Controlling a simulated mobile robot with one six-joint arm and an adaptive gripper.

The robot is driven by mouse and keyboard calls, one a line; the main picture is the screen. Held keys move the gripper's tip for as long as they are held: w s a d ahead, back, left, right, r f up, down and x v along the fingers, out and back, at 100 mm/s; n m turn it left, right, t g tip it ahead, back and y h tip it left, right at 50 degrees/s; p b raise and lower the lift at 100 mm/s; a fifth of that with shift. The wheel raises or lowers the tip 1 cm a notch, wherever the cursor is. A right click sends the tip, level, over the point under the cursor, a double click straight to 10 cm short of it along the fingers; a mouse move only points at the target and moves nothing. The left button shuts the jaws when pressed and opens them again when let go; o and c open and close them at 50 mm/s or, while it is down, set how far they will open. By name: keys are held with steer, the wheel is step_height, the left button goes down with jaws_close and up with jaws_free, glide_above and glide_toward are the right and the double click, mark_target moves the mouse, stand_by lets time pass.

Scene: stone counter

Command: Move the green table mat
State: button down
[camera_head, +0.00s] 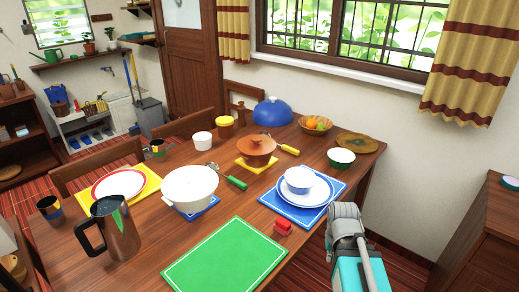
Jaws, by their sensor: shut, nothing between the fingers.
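The green table mat (228,258) lies flat on the wooden table (142,244) at its front edge, low in the middle of the view. It is a bright green rectangle with a thin pale border line, and nothing stands on it. My grey and teal arm shows at the lower right, to the right of the mat. I cannot make out my gripper's fingers in this view.
A small red object (283,227) lies just right of the mat. A blue mat (276,202) with a plate and bowl is behind it. Bare wood shows around the mat.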

step_height(320, 180, up, 15)
steer(key=p, duration=1.4)
